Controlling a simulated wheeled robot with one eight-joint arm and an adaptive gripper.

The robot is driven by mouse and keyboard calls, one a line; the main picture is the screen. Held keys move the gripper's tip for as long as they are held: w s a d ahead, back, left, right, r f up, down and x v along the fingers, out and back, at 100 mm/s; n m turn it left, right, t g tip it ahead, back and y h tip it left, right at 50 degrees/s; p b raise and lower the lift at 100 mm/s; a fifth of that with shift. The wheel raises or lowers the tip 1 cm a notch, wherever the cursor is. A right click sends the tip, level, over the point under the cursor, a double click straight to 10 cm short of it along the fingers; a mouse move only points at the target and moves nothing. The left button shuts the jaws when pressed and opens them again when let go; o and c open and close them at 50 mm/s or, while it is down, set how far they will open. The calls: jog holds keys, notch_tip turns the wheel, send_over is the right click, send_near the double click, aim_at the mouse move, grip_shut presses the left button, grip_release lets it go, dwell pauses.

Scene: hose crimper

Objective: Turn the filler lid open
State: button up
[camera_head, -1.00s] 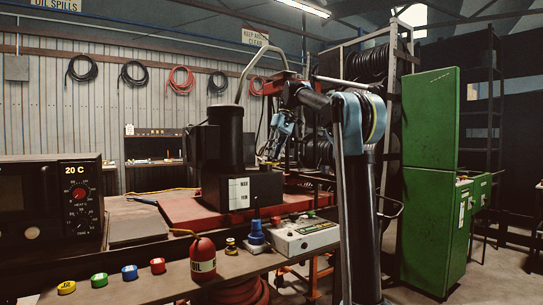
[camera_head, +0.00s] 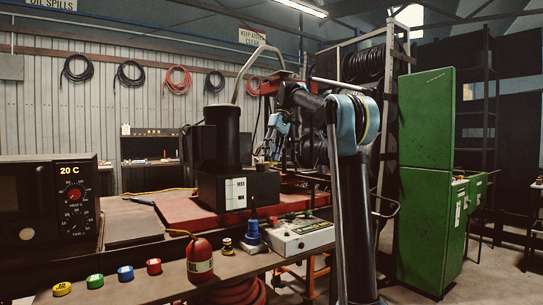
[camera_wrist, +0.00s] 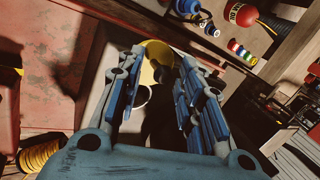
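A round yellow cap (camera_wrist: 156,68), which looks like the filler lid, shows in the wrist view beyond and between my fingers. A pale round patch and dark shadow lie beside it. My gripper (camera_wrist: 160,62) is open, with its two blue-padded fingers apart on either side of the cap; contact cannot be told. In the head view, my gripper (camera_head: 266,154) hangs pointing down behind the right end of the black tank (camera_head: 255,188) with its white level label. The lid is not clearly visible there, hidden by the tank or too small.
A tall black cylinder (camera_head: 221,137) stands left of my gripper. The red bench plate (camera_head: 185,211) lies beneath the tank. A red bottle (camera_head: 200,260), a blue-topped pot (camera_head: 252,236) and a control box (camera_head: 300,238) line the front shelf. Green cabinets (camera_head: 426,170) stand right.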

jog(key=shift+r, duration=0.1)
jog(key=v, duration=1.1)
jog(key=shift+w+r, duration=0.15)
jog(key=shift+r, duration=0.15)
jog(key=shift+d, duration=0.2)
dwell(0.4)
